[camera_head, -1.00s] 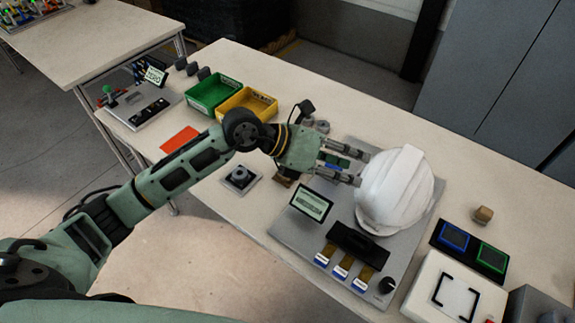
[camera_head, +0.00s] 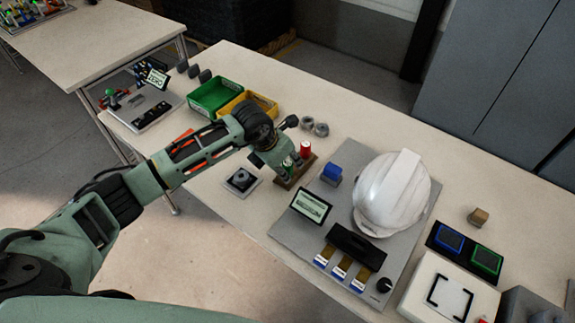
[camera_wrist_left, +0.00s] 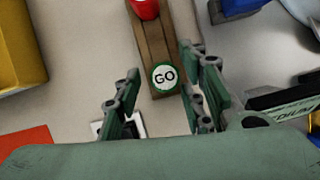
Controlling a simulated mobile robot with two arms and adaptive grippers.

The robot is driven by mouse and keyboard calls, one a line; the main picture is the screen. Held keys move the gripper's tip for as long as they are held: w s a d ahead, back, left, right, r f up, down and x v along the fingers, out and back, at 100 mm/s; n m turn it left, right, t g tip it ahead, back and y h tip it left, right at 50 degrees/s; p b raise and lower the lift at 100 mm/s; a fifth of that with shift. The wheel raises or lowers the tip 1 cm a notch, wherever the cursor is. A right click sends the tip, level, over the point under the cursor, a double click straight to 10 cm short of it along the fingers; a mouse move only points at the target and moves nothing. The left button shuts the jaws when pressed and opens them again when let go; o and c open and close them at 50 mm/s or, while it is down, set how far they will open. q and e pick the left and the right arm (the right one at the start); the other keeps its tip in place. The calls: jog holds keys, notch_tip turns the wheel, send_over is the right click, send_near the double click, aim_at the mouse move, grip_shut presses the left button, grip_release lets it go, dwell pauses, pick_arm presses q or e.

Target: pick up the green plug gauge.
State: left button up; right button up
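The green plug gauge (camera_head: 288,165) stands in a small wooden holder (camera_head: 294,178), beside a red-topped gauge (camera_head: 305,148). In the left wrist view its top (camera_wrist_left: 165,77) is a white disc marked GO with a green rim. My left gripper (camera_head: 284,171) is over the near end of the holder and partly hides the green gauge. In the wrist view the left gripper (camera_wrist_left: 163,84) is open, with one finger on each side of the GO disc and visible gaps. How far down the fingers reach is unclear. My right gripper is not in view.
A small square device (camera_head: 241,180) lies left of the holder. Green (camera_head: 208,94) and yellow (camera_head: 262,102) bins and grey rings (camera_head: 314,127) are behind.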

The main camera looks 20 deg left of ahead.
pick_arm(q)
jog(key=shift+w+d+f, duration=0.1)
jog(key=shift+w+f, duration=0.1)
jog(key=shift+f, duration=0.25)
jog(key=shift+c, duration=0.3)
jog(key=c, duration=0.9)
jog(key=shift+o, duration=0.2)
jog(key=shift+r, duration=0.15)
